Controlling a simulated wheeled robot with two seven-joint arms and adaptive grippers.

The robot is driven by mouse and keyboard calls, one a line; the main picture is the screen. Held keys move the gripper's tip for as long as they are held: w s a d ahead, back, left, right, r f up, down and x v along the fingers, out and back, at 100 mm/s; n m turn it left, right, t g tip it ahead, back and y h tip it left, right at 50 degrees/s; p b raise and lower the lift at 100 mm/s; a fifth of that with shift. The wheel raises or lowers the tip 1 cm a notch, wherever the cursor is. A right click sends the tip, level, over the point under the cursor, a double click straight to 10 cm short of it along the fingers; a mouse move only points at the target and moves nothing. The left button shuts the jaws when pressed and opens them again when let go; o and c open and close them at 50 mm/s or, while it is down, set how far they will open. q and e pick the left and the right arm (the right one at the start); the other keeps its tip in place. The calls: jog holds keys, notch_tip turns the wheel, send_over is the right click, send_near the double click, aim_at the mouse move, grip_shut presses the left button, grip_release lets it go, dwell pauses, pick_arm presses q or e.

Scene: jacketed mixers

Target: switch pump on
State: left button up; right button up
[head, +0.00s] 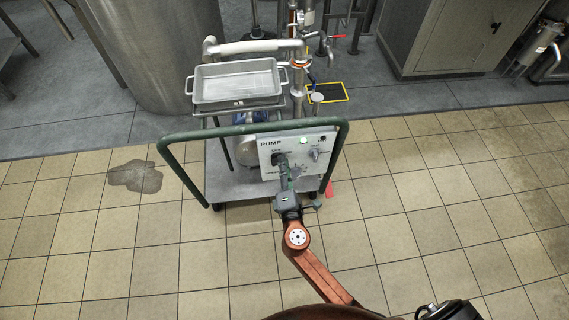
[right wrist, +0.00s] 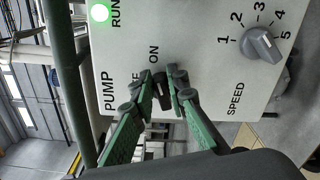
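The pump panel (head: 292,158) is a pale plate on the cart's front, lettered PUMP, also large in the right wrist view (right wrist: 205,100). Its black OFF/ON switch knob (right wrist: 162,92) sits between the fingertips of my right gripper (right wrist: 162,78). The green fingers lie close along both sides of the knob and appear shut on it. The knob's long side runs roughly toward ON; part of it and of the OFF label is hidden. The green RUN light (right wrist: 99,13) looks bright. In the head view my right gripper (head: 284,175) covers part of the panel. My left gripper is not in view.
A grey speed knob (right wrist: 262,44) with a numbered scale is on the same panel. A green cart handle (head: 250,129) arches around the panel. A metal tray (head: 238,84) and pipes stand behind it. The tiled floor around is mostly clear, with a wet patch (head: 135,176) at left.

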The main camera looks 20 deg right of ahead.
jog(key=o, duration=0.3)
jog(key=shift+a, duration=0.1)
jog(key=v, duration=1.2)
jog(key=shift+r, duration=0.1)
